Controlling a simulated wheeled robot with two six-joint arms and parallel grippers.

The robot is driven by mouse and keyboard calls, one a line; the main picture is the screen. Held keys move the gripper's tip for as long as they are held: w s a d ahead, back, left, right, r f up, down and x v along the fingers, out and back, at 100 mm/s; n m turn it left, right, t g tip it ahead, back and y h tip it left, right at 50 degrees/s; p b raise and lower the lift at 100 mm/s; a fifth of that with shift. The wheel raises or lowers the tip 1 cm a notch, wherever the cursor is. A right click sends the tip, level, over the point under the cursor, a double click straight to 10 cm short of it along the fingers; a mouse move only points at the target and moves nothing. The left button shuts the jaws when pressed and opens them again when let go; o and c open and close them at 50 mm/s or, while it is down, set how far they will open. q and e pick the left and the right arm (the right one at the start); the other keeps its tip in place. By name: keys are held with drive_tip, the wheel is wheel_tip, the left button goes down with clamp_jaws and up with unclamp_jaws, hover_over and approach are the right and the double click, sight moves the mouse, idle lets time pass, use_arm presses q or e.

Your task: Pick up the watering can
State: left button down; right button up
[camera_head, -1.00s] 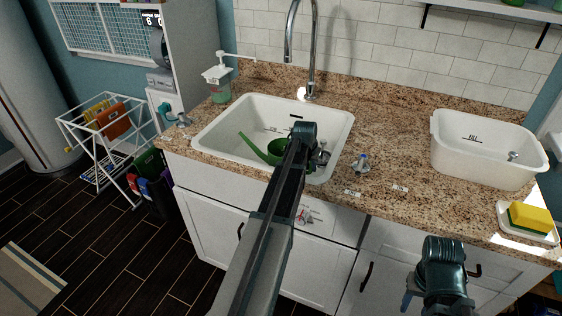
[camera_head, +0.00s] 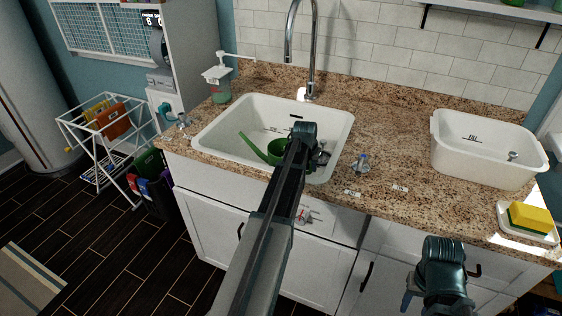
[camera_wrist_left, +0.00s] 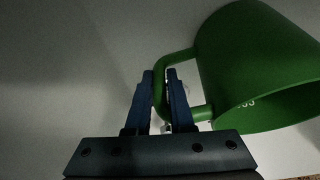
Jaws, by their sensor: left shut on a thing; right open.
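The green watering can (camera_head: 277,148) is in the white sink (camera_head: 225,127), its long spout pointing up and left. Its right part is hidden behind my left arm in the head view. In the left wrist view the can (camera_wrist_left: 245,60) fills the upper right, and its handle (camera_wrist_left: 160,82) lies between the blue fingers of my left gripper (camera_wrist_left: 162,78). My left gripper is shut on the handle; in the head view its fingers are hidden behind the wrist. My right gripper (camera_head: 407,300) is partly in view below the counter front, open and apart from the can.
A chrome faucet (camera_head: 311,55) rises behind the sink. A soap dispenser (camera_head: 218,82) stands at its back left. A white basin (camera_head: 485,150) and a yellow-green sponge (camera_head: 530,217) are further right. The counter between sink and basin is mostly clear.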

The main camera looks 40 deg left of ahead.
idle(0.3)
use_arm(q)
wheel_tip(320, 180, up, 10)
drive_tip(key=p, duration=1)
drive_tip(key=shift+r, duration=0.1)
